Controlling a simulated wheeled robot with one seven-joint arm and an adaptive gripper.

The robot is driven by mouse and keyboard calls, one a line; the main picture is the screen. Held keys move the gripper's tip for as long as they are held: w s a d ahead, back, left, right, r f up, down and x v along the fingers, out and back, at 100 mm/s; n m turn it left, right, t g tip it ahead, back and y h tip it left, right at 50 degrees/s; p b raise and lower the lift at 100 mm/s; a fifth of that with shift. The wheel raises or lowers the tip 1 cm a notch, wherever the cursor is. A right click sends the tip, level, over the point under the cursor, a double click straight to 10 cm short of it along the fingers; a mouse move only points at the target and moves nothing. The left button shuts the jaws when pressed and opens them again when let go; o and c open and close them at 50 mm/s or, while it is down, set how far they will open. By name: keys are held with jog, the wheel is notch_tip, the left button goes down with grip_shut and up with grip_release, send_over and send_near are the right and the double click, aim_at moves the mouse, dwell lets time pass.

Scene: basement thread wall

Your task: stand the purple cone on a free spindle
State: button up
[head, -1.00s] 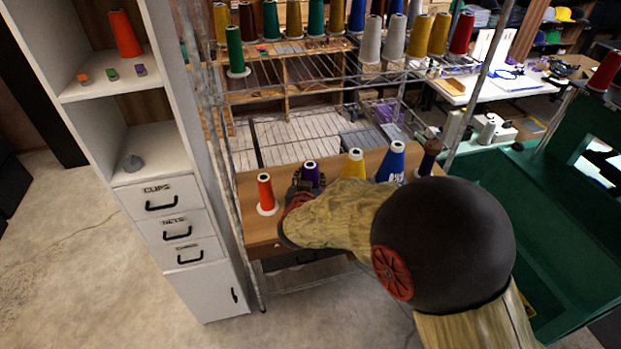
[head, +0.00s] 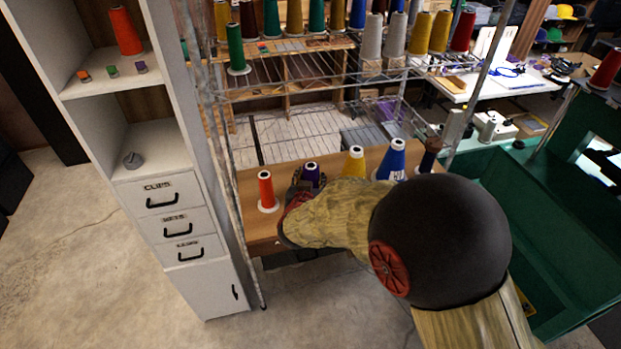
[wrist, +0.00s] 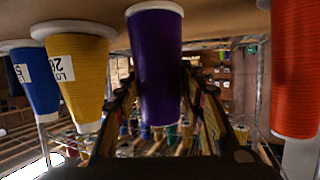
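The purple cone (head: 311,174) is in the row of thread cones over the wooden shelf, between the red and yellow cones. In the wrist view the purple cone (wrist: 158,65) fills the middle, wide end up in the picture. My gripper (head: 305,190) is at the purple cone in the head view. In the wrist view the fingers flank its two sides and appear closed on it. The red cone (head: 266,190), yellow cone (head: 354,163) and blue cone (head: 391,162) stand on white discs. I cannot tell whether the purple cone's end touches anything. No bare spindle shows clearly.
The wooden shelf (head: 250,225) belongs to a wire rack with a post on its left. A white cabinet (head: 190,230) stands left, with an orange cone (head: 126,31) on its upper shelf. More cones fill the rack above. A green cart (head: 560,230) is at right.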

jog(key=o, duration=0.5)
jog(key=shift+c, duration=0.2)
jog(key=v, duration=1.2)
jog(key=shift+a, duration=0.1)
